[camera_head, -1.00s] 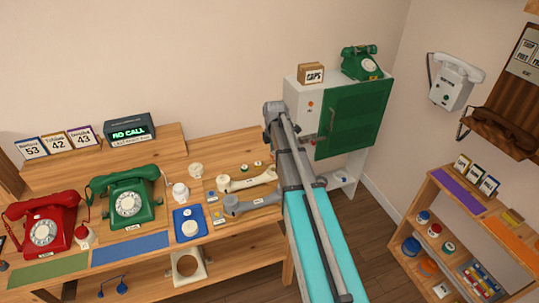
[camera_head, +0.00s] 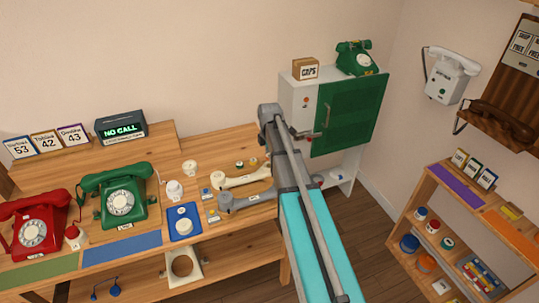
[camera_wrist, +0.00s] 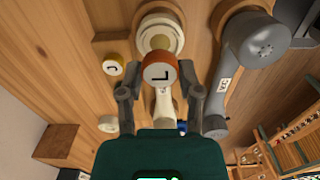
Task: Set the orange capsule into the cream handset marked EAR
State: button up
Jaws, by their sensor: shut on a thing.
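The orange capsule (camera_wrist: 159,72), with a pale face and a dark letter like an L, is held between the fingertips of my gripper (camera_wrist: 160,90) in the wrist view. The cream handset (camera_wrist: 158,34) lies behind it on the wooden bench, its round open-looking cup just above the capsule in the picture. I cannot tell whether capsule and cup touch. The handset's handle runs down behind my gripper, and its EAR mark is not readable. In the head view the cream handset (camera_head: 243,179) lies left of my arm; my fingertips and the capsule cannot be made out there.
A grey handset (camera_wrist: 251,42) lies close beside the cream one. A yellow capsule (camera_wrist: 113,67) marked like a J sits to the left. A blue tray (camera_head: 184,222), green phone (camera_head: 121,198) and red phone (camera_head: 36,223) occupy the bench. A green-doored cabinet (camera_head: 350,112) stands behind my arm.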

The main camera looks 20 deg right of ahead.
aim_at(269, 166)
jog(key=shift+f+b, duration=0.85)
jog(key=shift+f, duration=0.25)
jog(key=shift+f+b, duration=0.7)
dwell(1.0)
jog(key=o, duration=1.1)
jog(key=shift+r, duration=0.15)
notch_tip(269, 166, up, 7)
jog(key=p, duration=0.7)
jog(key=shift+s+a+r+p, duration=0.4)
jog(key=shift+s+a, duration=0.65)
jog(key=shift+a, duration=2.15)
jog(key=shift+s+a+r+p, duration=0.4)
jog(key=shift+s+a, duration=0.65)
jog(key=shift+a, duration=2.2)
jog(key=shift+s+a+r+p, duration=0.4)
jog(key=shift+s+a, duration=0.65)
jog(key=shift+a, duration=2.15)
